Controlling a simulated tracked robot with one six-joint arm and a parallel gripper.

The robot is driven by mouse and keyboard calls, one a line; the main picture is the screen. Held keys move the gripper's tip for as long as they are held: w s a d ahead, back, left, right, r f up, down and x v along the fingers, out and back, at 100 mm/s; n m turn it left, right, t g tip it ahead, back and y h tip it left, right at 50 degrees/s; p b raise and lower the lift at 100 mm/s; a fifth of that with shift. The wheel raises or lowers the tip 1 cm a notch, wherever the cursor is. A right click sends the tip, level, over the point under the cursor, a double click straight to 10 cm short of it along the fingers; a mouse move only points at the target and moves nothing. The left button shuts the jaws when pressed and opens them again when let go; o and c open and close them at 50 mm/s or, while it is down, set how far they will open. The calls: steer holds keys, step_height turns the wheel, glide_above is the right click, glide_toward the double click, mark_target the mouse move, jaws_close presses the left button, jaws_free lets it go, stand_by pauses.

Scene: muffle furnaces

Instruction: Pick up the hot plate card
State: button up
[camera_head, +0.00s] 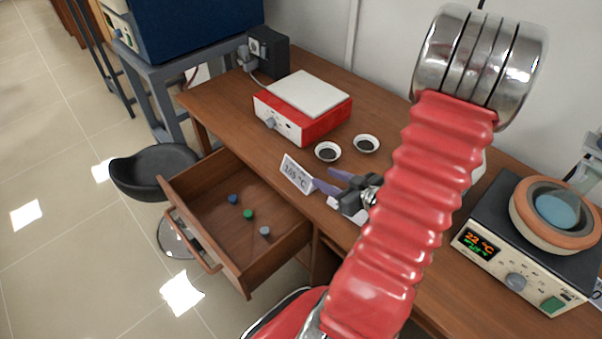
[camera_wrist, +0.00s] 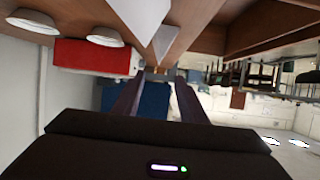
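A white folded card (camera_head: 297,173) with what looks like "105 °C" stands at the desk's front edge, in front of the red-and-white hot plate (camera_head: 303,104). My gripper (camera_head: 326,181) is to the right of this card, its two purple fingers apart and pointing towards it. I cannot tell whether a finger touches the card. In the wrist view, the open fingers (camera_wrist: 158,78) have a gap between them, and a white card (camera_wrist: 165,40) shows just beyond their tips. A second white piece (camera_head: 343,208) lies partly hidden under my gripper.
Two small dishes (camera_head: 327,151) with dark contents sit behind the card. An open drawer (camera_head: 243,214) holding small coloured pieces juts out below the desk front. A heating device (camera_head: 528,245) with a round bowl stands at right. A black stool (camera_head: 152,172) is at left.

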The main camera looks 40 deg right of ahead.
mark_target(299, 172)
steer(key=shift+x, duration=4.4)
steer(key=shift+x, duration=2.6)
steer(key=shift+s, duration=0.1)
jaws_close()
